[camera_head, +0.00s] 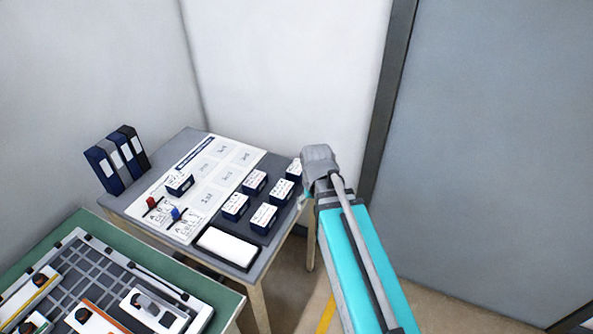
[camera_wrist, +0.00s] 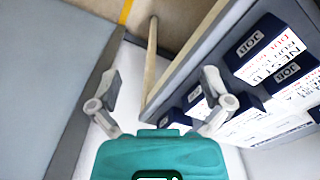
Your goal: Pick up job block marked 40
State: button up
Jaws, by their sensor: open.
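Several dark blue job blocks with white printed tops stand on the table: front ones (camera_head: 236,206) and (camera_head: 263,217), middle ones (camera_head: 254,182) and (camera_head: 281,190), and a back one (camera_head: 294,168) partly beside my arm. Another block (camera_head: 179,184) sits on the white board. The numbers are too small to read, so I cannot tell which is marked 40. In the wrist view, blocks with JOB labels (camera_wrist: 249,44) show to the right. My gripper (camera_wrist: 161,75) is open and empty, beside the table edge with floor between its fingers. In the head view my arm mostly hides it.
The grey table (camera_head: 185,143) holds a white printed board (camera_head: 242,153), a white pad (camera_head: 227,246) and binders (camera_head: 117,160). A green bench (camera_head: 75,222) with a fixture stands front left. Walls are behind, and a grey panel (camera_head: 480,150) is right.

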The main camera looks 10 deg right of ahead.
aim_at(298, 166)
jog(key=w+r+m+p, duration=0.2)
jog(key=w+m, duration=0.1)
jog(key=w, duration=0.9)
jog(key=w+r+m+p, duration=0.2)
jog(key=w+m, duration=0.1)
jog(key=w, duration=1)
jog(key=shift+a+r, duration=0.15)
jog(key=shift+r, duration=0.2)
notch_tip(298, 166, down, 9)
jog(key=b, duration=0.8)
jog(key=shift+r, duration=0.15)
notch_tip(298, 166, down, 5)
jog(key=b, duration=0.5)
jog(key=shift+d, duration=0.2)
jog(key=c, duration=1)
